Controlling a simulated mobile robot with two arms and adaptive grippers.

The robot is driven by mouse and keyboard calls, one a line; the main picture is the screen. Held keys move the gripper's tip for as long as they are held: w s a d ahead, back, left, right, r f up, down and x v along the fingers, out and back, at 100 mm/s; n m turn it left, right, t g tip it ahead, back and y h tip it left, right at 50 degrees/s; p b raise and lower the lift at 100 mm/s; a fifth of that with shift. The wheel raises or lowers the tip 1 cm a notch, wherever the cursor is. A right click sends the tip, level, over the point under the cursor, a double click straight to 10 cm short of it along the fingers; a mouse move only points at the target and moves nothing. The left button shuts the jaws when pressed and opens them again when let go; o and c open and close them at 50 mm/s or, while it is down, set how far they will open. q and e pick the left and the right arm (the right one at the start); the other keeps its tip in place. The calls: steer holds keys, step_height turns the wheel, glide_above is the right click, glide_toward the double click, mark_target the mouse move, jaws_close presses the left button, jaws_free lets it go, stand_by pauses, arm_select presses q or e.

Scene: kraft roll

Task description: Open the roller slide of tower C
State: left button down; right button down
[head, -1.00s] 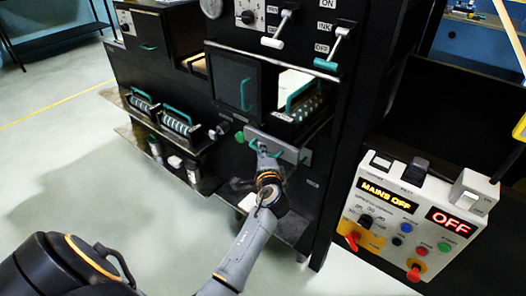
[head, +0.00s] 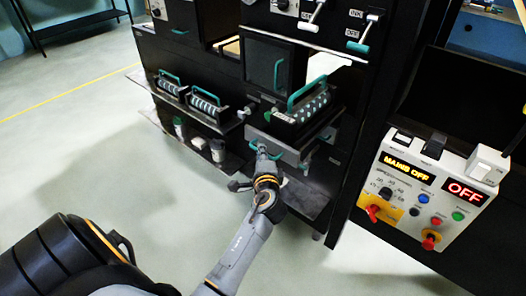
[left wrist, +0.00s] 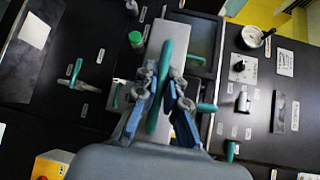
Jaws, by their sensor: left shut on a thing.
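The roller slide (head: 283,147) of the right-hand tower has a grey front with teal handles. It stands out from the black cabinet, with a ribbed roller (head: 311,105) under a teal handle on top. My left gripper (head: 263,155) is at the left part of the front, shut on a teal handle. In the left wrist view the blue-tipped fingers (left wrist: 157,92) close around the teal handle bar (left wrist: 161,75), with the grey front (left wrist: 166,42) behind it. A dark gap with a rail shows beside the front there. The right gripper is not in view.
Two more rollers (head: 204,101) sit on a shelf at the left. Jars (head: 217,149) stand below them. A control box (head: 428,195) reading "MAINS OFF" and "OFF" is at the right. Levers (head: 357,47) are above. The floor at left is clear.

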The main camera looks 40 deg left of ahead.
arm_select(q)
steer(key=shift+a+r, duration=0.1)
steer(key=shift+a, duration=0.1)
steer(key=c, duration=1.4)
jaws_free()
steer(key=shift+a, duration=0.1)
steer(key=f+v, duration=0.1)
steer(key=v, duration=0.6)
steer(key=shift+s+d+r, duration=0.2)
steer(key=shift+r, duration=0.25)
